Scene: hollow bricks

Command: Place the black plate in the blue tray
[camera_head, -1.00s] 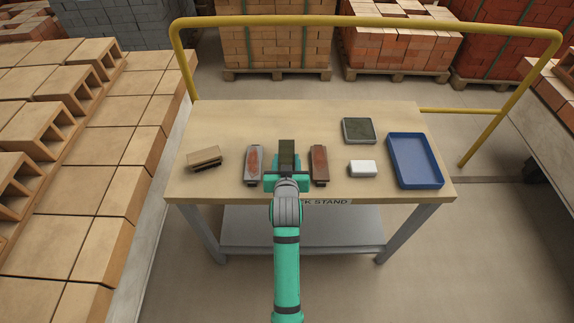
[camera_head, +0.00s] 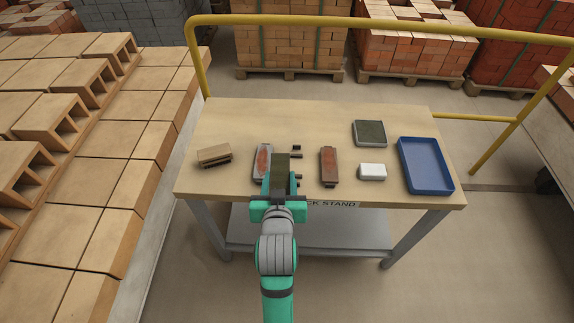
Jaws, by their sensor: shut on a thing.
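The black plate (camera_head: 281,163) shows as a dark, narrow upright slab at the end of my gripper (camera_head: 280,184). My gripper is shut on it near the front edge of the table, left of centre. The fingertips are partly hidden by the gripper body and wrist. The blue tray (camera_head: 425,166) lies at the right end of the table and is empty. My gripper is well to the left of the tray.
On the wooden table (camera_head: 230,128) are a tan brush (camera_head: 214,154), two tools with reddish tops (camera_head: 262,160) (camera_head: 328,166), small dark pieces (camera_head: 297,152), a white block (camera_head: 372,172) and a dark-topped square item (camera_head: 370,133). A yellow rail (camera_head: 380,23) runs behind.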

